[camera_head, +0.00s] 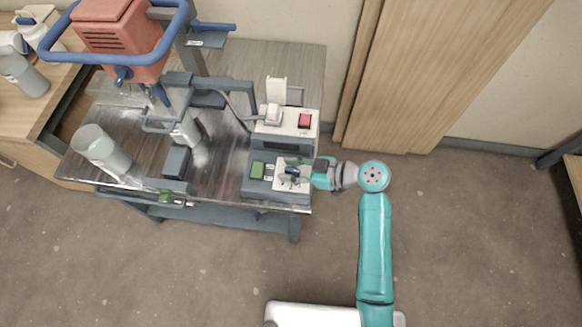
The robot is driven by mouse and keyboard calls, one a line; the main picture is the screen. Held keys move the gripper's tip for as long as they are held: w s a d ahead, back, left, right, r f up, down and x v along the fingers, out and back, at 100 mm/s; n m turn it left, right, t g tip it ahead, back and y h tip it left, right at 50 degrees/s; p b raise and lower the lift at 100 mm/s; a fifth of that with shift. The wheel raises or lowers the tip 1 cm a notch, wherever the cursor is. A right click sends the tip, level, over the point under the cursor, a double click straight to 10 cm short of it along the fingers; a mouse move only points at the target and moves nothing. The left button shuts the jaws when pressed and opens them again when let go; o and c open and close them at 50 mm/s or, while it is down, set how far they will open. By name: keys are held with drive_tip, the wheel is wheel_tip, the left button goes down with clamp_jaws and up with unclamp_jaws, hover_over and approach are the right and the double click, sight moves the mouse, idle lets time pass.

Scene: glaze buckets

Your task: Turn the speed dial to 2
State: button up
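The control box stands at the right end of the metal-topped table. A white dial plate (281,184) is on its near face, and the small dark and blue shape on it (292,175) looks like the speed dial. My gripper (299,172) reaches in from the right, with its fingers at the dial plate, over or beside the dial. The fingers partly cover the dial, so its pointer and any numbers cannot be read. I cannot tell whether the fingers touch the dial or how far apart they are.
A green button (257,170) sits just left of the dial plate, and a red switch (304,121) is on the white panel behind. A mixer with an orange-red housing (118,38) stands left. A clear cylinder (101,151) is at the table's left.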

clamp_jaws()
drive_tip(key=shift+m+t, duration=0.4)
drive_tip(key=m+t+h, duration=0.1)
drive_tip(key=m+t, duration=0.1)
drive_tip(key=t, duration=0.1)
drive_tip(key=shift+m+h, duration=0.3)
drive_tip(key=shift+m, duration=0.1)
drive_tip(key=m+t+h, duration=0.3)
drive_tip(key=m+t, duration=0.1)
drive_tip(key=shift+w, duration=0.1)
drive_tip(key=shift+m+t+h, duration=1.2)
drive_tip(key=shift+m+h, duration=1.1)
drive_tip(key=shift+d+m+h, duration=0.15)
drive_tip(key=shift+m+h, duration=1.55)
drive_tip(key=shift+h, duration=0.3)
drive_tip(key=shift+d+f, duration=0.1)
